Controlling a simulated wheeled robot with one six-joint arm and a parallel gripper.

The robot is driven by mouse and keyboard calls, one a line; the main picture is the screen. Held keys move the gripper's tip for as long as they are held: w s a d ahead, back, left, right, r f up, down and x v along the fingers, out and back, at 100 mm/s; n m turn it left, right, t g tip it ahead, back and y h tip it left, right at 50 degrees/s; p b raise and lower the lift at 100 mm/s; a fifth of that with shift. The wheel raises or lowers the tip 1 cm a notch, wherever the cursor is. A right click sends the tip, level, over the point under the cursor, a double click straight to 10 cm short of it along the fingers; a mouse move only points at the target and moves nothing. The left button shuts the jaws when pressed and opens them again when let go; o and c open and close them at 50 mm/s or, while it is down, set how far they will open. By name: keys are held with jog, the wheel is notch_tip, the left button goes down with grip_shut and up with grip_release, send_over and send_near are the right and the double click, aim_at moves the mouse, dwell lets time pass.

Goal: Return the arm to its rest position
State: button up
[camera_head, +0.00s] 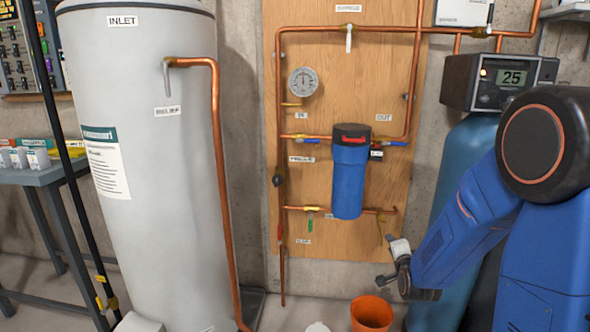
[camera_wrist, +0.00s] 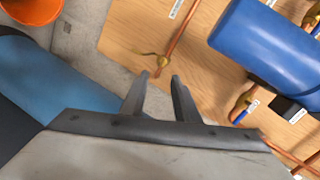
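My arm, in blue and black, comes in from the right in the head view and is bent, with its end low. My gripper (camera_head: 381,280) hangs in front of the lower right corner of the plywood panel (camera_head: 350,78). In the wrist view my gripper (camera_wrist: 160,77) shows two dark fingers with a gap between them and nothing held.
An orange bucket (camera_head: 372,314) stands on the floor below my gripper. A blue tank (camera_head: 463,165) with a controller (camera_head: 500,80) reading 25 stands close behind my arm. Copper pipes (camera_head: 281,130) run along the panel. A grey water heater (camera_head: 150,200) stands left.

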jog(key=s+a+r+n+g, duration=0.1)
jog(key=s+r+n+g, duration=0.2)
jog(key=s, duration=1.1)
jog(key=s+a+r+n+g+y, duration=0.1)
jog(key=s+r+n+g, duration=0.2)
jog(key=s+n, duration=0.4)
jog(key=s+a+r+n+g, duration=0.1)
jog(key=s+r+n+g, duration=0.2)
jog(key=s, duration=1.7)
jog(key=shift+s+a+r+n+g, duration=0.15)
jog(key=shift+s+a+n+g, duration=0.35)
jog(key=shift+n, duration=0.6)
jog(key=shift+w+d, duration=0.1)
jog(key=shift+w, duration=0.05)
